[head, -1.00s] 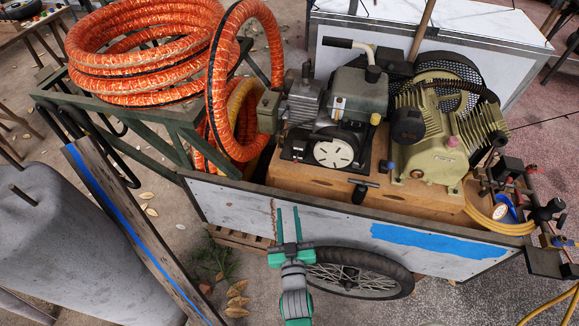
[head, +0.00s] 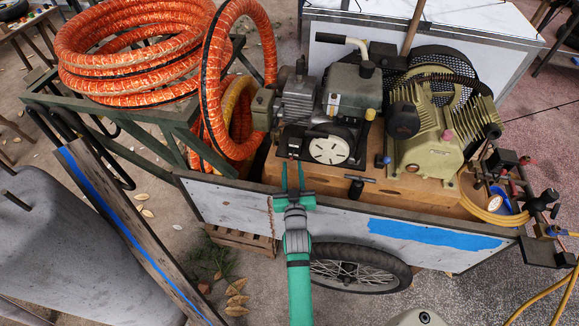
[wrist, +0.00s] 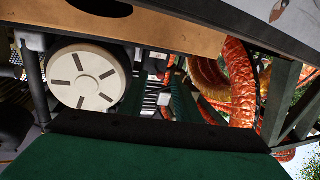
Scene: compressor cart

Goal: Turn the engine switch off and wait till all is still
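The engine (head: 352,90) sits on the wooden deck of the cart, grey with a white round recoil cover (head: 330,149) low on its front. The cover also shows in the wrist view (wrist: 88,77), at the left. I cannot make out the engine switch for certain in either view. My gripper (head: 293,172) is open and empty, its two green fingers apart, over the cart's near side panel, in front of and left of the round cover. The dark green fingers (wrist: 158,98) also show in the wrist view, with ribbed metal between them. A black T-handle (head: 357,184) stands to the right of the gripper.
The tan compressor pump (head: 426,150) and its flywheel are right of the engine. An orange hose coil (head: 135,55) lies on a green frame at left. The cart's side panel (head: 345,222) and wheel (head: 358,268) are close below. A wooden post (head: 130,235) leans at left.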

